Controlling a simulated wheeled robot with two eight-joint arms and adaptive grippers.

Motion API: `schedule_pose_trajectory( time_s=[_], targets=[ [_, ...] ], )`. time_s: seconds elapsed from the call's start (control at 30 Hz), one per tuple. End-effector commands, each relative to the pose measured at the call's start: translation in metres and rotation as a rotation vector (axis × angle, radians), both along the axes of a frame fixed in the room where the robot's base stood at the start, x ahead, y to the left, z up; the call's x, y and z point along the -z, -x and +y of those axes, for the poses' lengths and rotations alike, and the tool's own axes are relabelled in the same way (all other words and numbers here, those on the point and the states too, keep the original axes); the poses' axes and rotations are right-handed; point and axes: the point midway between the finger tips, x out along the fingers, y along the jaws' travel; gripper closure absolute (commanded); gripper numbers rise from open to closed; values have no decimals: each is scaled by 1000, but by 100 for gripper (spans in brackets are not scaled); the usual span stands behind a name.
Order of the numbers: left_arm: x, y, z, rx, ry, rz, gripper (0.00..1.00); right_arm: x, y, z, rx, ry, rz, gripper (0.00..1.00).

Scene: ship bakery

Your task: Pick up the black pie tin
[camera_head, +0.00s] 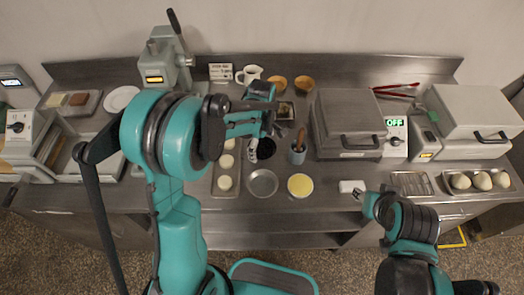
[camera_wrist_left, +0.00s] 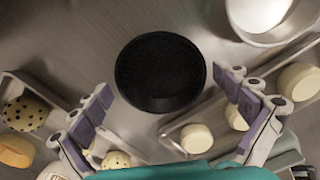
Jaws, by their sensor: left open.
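The black pie tin (camera_wrist_left: 160,72) is a round, dark, shallow dish on the steel counter. In the head view the black pie tin (camera_head: 265,149) shows only in part beside the long tray, with my left gripper and arm hiding some of it. My left gripper (camera_head: 268,116) is open and empty above the counter. In the left wrist view its fingers (camera_wrist_left: 170,86) stand apart on either side of the tin's near part, not visibly touching it. My right gripper (camera_head: 368,205) is at the counter's front edge near a white block (camera_head: 350,186); its jaws are too small to judge.
A long tray (camera_head: 226,193) of pale dough rounds lies left of the tin. A silver tin (camera_head: 262,183), a yellow-filled tin (camera_head: 300,186) and a utensil cup (camera_head: 297,154) stand close by. A press (camera_head: 347,123) stands to the right.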

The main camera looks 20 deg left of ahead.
Motion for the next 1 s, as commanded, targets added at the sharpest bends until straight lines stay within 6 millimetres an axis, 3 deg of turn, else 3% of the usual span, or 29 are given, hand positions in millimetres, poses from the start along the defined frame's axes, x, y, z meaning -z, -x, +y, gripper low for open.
schedule_pose_trajectory(
  time_s=[0.1, 0.23, 0.27, 0.67, 0.93, 1.0],
  targets=[
    [-1, 0, 0, 0, 0, 0, 3, -1, 0, 0, 0, 0, 0, 60],
    [-1, 0, 0, 1, 0, 0, 37, -1, 0, 0, 0, 0, 0, 60],
    [-1, 0, 0, 1, 0, 0, 40, -1, 0, 0, 0, 0, 0, 60],
    [-6, 0, 0, 1, 0, 0, 40, -3, 0, 0, 0, 0, 0, 60],
    [-45, 0, 0, 0, 0, -1, 40, -19, 0, 0, 0, 0, 0, 60],
    [-53, 11, -10, 5, 1, -1, 40, -23, 0, 0, 0, 0, 0, 60]
  ],
)
